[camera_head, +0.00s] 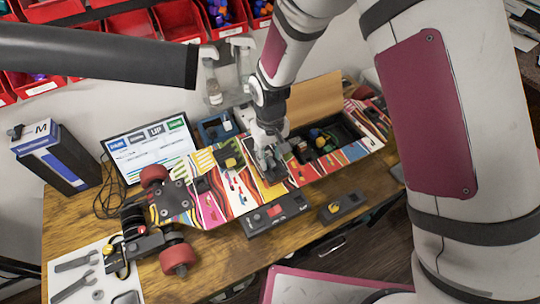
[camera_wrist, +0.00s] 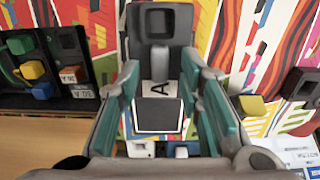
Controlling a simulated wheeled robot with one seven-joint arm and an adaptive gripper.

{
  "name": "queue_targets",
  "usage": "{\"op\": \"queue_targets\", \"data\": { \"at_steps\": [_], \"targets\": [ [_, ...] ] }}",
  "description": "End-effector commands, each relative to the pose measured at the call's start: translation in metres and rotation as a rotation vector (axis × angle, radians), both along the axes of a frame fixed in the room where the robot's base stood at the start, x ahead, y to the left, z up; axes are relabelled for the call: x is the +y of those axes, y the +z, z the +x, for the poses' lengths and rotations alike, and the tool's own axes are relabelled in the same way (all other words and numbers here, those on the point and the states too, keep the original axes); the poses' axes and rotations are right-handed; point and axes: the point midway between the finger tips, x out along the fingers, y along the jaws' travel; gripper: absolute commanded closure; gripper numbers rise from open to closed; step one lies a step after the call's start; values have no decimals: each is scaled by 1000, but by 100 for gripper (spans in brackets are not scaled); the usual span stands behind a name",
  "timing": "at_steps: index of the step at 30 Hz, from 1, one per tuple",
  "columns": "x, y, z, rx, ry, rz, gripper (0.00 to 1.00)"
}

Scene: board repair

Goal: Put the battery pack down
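The battery pack (camera_wrist: 158,28) is a dark grey block with a white label marked "A". In the wrist view it fills the space between the teal-padded fingers of my gripper (camera_wrist: 159,75), which appear closed on its two sides. In the head view my gripper (camera_head: 270,165) is low over the middle of the brightly patterned skateboard deck (camera_head: 210,208). The pack is mostly hidden there by the fingers. Whether its underside touches the deck cannot be told.
An open dark compartment (camera_head: 345,129) with coloured parts lies right of my gripper. Dark modules (camera_head: 275,214) (camera_head: 342,206) sit along the table's front. A screen (camera_head: 150,150), a boxed "M" item (camera_head: 57,160) and a tool sheet (camera_head: 75,270) are at left. Red bins line the back.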

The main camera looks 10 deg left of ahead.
Motion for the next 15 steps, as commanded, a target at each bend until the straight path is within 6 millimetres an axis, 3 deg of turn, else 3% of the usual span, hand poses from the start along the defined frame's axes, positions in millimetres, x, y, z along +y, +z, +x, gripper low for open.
{"op": "queue_targets", "data": {
  "at_steps": [15],
  "targets": [
    [1,95,1,-3,0,2,67]
  ]
}}
